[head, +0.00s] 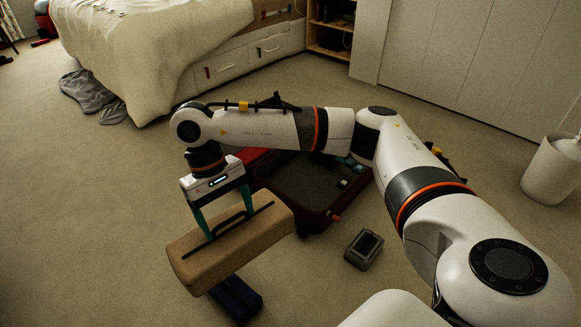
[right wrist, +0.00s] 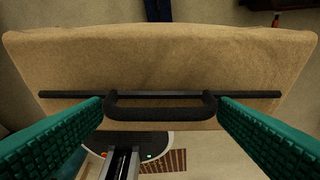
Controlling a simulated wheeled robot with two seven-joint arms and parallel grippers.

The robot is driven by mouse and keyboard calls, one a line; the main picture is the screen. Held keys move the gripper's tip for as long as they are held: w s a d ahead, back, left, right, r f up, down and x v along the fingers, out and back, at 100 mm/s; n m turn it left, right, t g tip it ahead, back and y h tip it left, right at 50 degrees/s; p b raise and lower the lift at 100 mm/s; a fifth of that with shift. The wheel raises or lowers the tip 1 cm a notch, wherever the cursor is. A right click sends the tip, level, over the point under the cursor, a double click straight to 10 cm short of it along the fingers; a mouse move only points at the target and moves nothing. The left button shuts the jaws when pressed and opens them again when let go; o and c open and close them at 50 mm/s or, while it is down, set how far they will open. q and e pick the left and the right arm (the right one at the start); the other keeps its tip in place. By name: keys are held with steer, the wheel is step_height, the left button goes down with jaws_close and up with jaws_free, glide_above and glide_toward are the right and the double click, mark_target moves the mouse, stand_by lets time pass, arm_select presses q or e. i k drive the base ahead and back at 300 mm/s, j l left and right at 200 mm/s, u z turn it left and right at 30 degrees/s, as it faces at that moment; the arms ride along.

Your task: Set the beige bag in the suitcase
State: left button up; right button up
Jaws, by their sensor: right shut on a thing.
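The beige bag (head: 235,243) is a tan block-shaped bag with a black handle and a dark strip along its top. My right gripper (head: 224,212) comes down on it from above, with teal fingers shut on it at the handle. The bag seems to hang above the carpet, left of and nearer than the suitcase. In the right wrist view the bag (right wrist: 160,55) fills the upper picture, with the handle between the fingers (right wrist: 160,106). The open suitcase (head: 318,222), dark inside with red edges, lies on the floor, partly hidden behind my right arm. Small items lie inside it. My left gripper is out of view.
A dark blue object (head: 238,298) lies below the bag, partly hidden. A small grey box (head: 364,248) stands in front of the suitcase. A white bin (head: 553,170) is at right, a bed (head: 150,45) at back left, grey cloth (head: 90,92) beside it. Left carpet is clear.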

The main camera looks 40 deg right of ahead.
mark_target(301, 191)
steer(key=l+u, duration=0.25)
steer(key=u, duration=0.2)
steer(key=l+u, duration=0.2)
steer(key=u, duration=0.25)
steer(key=k+l+u, duration=0.1)
steer(key=u, duration=0.3)
steer(key=k+l, duration=0.2)
steer(key=l, duration=0.2)
steer(key=k+l, duration=0.15)
steer(key=l, duration=0.25)
steer(key=k+l, duration=0.2)
steer(key=l, duration=0.2)
steer(key=k+l, duration=0.15)
steer(key=l, duration=0.25)
steer(key=k+l, duration=0.2)
steer(key=l, duration=0.2)
steer(key=k+l, duration=0.15)
steer(key=l, duration=0.3)
steer(key=k+l, duration=0.2)
steer(key=l, duration=0.2)
